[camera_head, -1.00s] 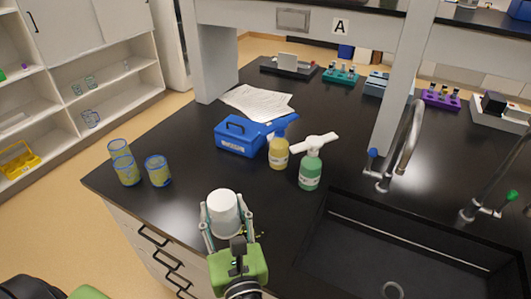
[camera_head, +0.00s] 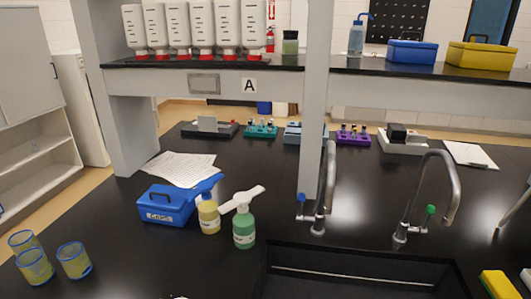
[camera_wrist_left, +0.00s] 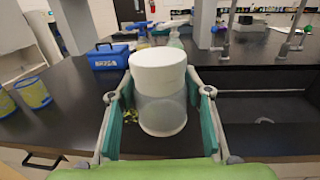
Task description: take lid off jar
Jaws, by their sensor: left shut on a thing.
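The jar (camera_wrist_left: 162,115) has a clear body and a wide white lid (camera_wrist_left: 158,68) seated on top. It stands upright in the middle of the left wrist view. My left gripper (camera_wrist_left: 161,115) has a finger on each side of the jar and is shut on it. I cannot tell whether the jar's bottom touches the bench. In the head view only a small pale sliver shows at the bottom edge, and my left gripper is out of that frame. My right gripper is in neither view.
A black bench (camera_head: 290,180) holds a blue box (camera_head: 165,207), a yellow bottle (camera_head: 209,217), a green pump bottle (camera_head: 244,230) and several mesh cups (camera_head: 73,260). A sink (camera_head: 350,278) with taps is at the right. A shelf of bottles (camera_head: 200,60) hangs above. A yellow-green item lies behind the jar.

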